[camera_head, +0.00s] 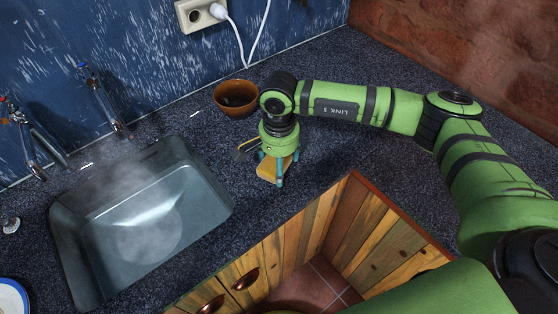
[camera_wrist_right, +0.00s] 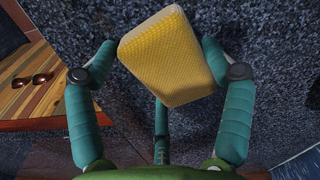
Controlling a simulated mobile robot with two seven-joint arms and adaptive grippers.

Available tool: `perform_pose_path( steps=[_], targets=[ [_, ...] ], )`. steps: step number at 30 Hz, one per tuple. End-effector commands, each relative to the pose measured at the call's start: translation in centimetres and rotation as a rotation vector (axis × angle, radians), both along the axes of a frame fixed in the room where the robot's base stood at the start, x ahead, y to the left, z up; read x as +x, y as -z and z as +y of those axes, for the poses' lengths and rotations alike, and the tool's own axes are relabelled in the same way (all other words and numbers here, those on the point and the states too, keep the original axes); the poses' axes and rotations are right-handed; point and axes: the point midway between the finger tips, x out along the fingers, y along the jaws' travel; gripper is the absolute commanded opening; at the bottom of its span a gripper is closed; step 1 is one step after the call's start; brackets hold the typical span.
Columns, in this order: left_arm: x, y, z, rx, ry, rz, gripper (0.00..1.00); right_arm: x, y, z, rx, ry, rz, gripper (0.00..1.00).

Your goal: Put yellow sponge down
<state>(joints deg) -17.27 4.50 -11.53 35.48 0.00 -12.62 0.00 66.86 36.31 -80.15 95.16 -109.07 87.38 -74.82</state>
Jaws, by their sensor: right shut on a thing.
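The yellow sponge (camera_wrist_right: 172,55) is held between the fingers of my right gripper (camera_wrist_right: 160,58) in the right wrist view. The sponge is tilted there, with speckled dark counter behind it. In the head view, my right gripper (camera_head: 277,172) points down at the counter to the right of the sink. The sponge (camera_head: 267,169) shows partly between its fingers, the rest hidden by them. I cannot tell whether the sponge touches the counter. My left gripper is not in view.
A steaming sink (camera_head: 215,205) lies to the left of the gripper, with taps (camera_head: 103,103) behind it. A brown bowl (camera_head: 236,98) stands just behind the gripper. Wooden cabinets (camera_head: 290,240) drop away at the counter's front edge. Bare counter (camera_head: 350,150) lies to the right.

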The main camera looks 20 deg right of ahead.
Motion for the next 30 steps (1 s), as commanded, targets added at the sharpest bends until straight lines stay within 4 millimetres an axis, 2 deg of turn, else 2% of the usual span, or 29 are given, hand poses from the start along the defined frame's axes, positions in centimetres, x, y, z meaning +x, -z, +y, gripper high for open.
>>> perform_pose_path(
  steps=[3, 4, 5, 20, 23, 30],
  targets=[
    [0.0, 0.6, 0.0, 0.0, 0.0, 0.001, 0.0, 0.0, 0.4, 0.0, 0.001, 0.0, -0.001, 0.55],
    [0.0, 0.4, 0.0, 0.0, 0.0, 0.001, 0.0, 0.0, 0.2, 0.0, 0.001, 0.0, -0.001, 0.93],
    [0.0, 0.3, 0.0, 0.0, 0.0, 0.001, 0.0, 0.0, 0.2, 0.0, 0.001, 0.001, -0.001, 1.0],
    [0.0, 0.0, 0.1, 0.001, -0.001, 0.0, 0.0, 0.1, -0.4, 0.0, 0.001, 0.001, -0.002, 1.0],
    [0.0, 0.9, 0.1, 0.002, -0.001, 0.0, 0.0, 0.1, -1.8, 0.0, 0.002, -0.001, -0.006, 1.0],
    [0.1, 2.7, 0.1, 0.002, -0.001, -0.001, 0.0, 0.1, -7.0, 0.0, 0.001, 0.0, -0.007, 1.0]
  ],
)
